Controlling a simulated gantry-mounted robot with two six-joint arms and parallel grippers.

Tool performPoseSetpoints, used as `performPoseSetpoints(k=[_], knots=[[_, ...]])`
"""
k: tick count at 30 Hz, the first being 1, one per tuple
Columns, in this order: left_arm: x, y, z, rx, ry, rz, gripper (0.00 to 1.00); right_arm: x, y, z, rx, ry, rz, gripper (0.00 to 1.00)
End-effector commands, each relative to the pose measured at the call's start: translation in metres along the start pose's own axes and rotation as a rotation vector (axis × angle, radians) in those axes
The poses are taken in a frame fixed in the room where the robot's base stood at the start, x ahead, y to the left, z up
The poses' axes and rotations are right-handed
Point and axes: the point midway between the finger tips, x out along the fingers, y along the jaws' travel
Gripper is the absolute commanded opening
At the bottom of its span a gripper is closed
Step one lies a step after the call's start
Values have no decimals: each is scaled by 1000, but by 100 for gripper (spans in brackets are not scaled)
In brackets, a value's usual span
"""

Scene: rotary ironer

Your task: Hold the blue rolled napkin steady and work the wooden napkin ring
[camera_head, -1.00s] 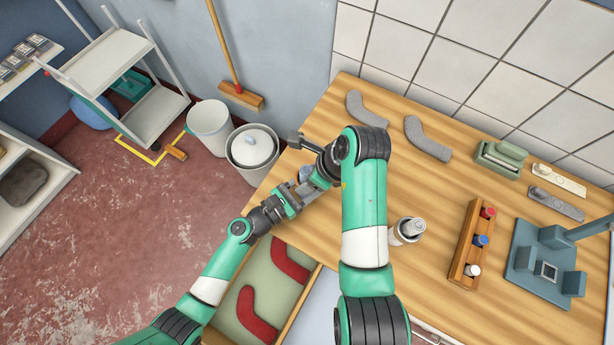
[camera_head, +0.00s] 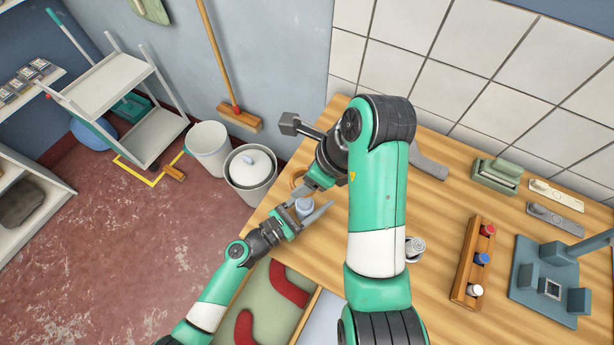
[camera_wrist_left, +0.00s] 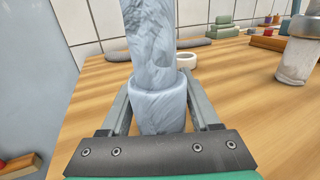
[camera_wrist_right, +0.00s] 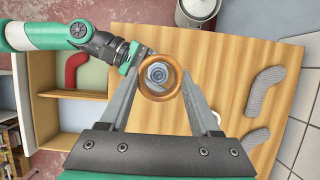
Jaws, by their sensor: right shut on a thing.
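In the head view the napkin (camera_head: 303,206) shows between these fingers. My right gripper (camera_wrist_right: 161,80) is shut on the wooden napkin ring (camera_wrist_right: 148,92). In the right wrist view the napkin's end shows inside the ring's opening, with the ring nearer the camera. The ring (camera_head: 296,179) is partly hidden in the head view. I cannot tell whether it surrounds the napkin.
A white ring (camera_wrist_left: 187,59) lies on the wooden table (camera_head: 440,240) behind the napkin. A bottle-like item (camera_head: 414,247), a rack with coloured caps (camera_head: 470,265) and a blue-grey fixture (camera_head: 540,265) stand to the right.

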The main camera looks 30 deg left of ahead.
Motion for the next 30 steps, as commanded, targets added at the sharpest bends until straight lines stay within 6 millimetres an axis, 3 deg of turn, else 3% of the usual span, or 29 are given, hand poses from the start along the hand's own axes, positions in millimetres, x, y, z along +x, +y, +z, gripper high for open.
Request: performPoseSetpoints(k=[1, 4, 14, 17, 27, 30], knots=[[0, 0, 0, 0, 0, 0, 74, 0, 0, 0, 0, 0, 0, 11], [0, 0, 0, 0, 0, 0, 89, 0, 0, 0, 0, 0, 0, 11], [-4, 0, 0, 0, 0, 1, 89, 0, 0, 0, 0, 0, 0, 11], [-16, 1, -1, -1, 1, 3, 89, 0, 0, 0, 0, 0, 0, 11], [-95, 1, -1, -2, 2, 6, 89, 0, 0, 0, 0, 0, 0, 11], [-110, 1, -1, -1, 1, 5, 89, 0, 0, 0, 0, 0, 0, 11]])
